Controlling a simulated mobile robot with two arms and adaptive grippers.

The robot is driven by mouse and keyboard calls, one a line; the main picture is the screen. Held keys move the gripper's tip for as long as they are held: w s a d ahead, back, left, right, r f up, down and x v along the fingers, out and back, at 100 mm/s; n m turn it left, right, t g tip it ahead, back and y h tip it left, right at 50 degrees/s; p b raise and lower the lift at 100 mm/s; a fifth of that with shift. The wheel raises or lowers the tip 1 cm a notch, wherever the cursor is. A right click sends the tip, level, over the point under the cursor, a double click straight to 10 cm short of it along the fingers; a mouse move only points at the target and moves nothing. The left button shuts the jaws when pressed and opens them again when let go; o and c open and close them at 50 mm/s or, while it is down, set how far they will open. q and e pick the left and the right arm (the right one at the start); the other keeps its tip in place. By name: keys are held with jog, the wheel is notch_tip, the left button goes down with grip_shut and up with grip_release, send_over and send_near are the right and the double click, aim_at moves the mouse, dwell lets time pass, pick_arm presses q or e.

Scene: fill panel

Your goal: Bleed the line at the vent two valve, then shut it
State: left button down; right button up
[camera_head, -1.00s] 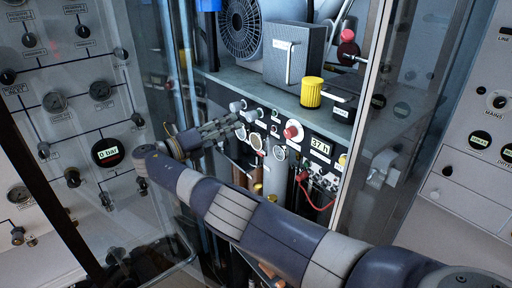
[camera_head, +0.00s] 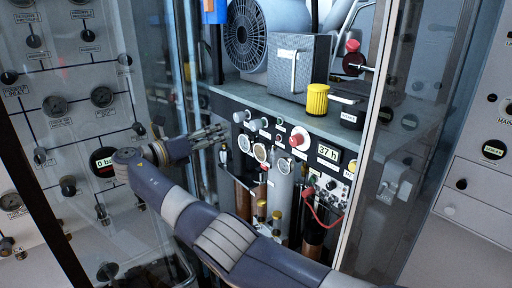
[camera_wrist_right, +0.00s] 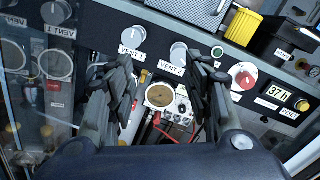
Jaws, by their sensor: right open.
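The vent 2 valve is a round grey knob (camera_wrist_right: 179,52) with a "VENT 2" label below it in the right wrist view. A similar grey knob labelled vent 1 (camera_wrist_right: 132,37) is to its left. My right gripper (camera_wrist_right: 158,82) is open, its fingers apart and nothing held between them. In the wrist picture the vent 2 knob appears between the fingertips, nearer the right finger; I cannot tell the depth gap. In the head view my right gripper (camera_head: 224,134) is just left of the panel's grey knobs (camera_head: 253,124). My left gripper does not show.
A round gauge (camera_wrist_right: 159,96) sits below the knobs. A red knob (camera_wrist_right: 243,75) and a "37 h" display (camera_wrist_right: 279,93) are to the right. A yellow cap (camera_head: 316,99) and a grey box (camera_head: 298,68) stand on the shelf above. Glass panes flank the bay.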

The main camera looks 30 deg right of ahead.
aim_at(252, 126)
jog(key=d+m+b, duration=0.2)
jog(key=d, duration=0.1)
jog(key=s+d+m+b, duration=0.1)
jog(key=d+m+b, duration=0.1)
jog(key=d+m, duration=0.1)
jog(key=d+m+g+b, duration=0.1)
jog(key=d+m+b, duration=0.1)
jog(key=d, duration=0.3)
jog(key=shift+s+d+m, duration=0.2)
jog(key=shift+s+m, duration=0.15)
jog(key=shift+m, duration=0.05)
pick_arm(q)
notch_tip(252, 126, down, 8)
pick_arm(e)
jog(key=shift+w+d, duration=0.1)
jog(key=shift+d, duration=0.6)
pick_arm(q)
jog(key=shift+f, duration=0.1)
pick_arm(e)
jog(key=shift+c, duration=0.4)
jog(key=c, duration=1)
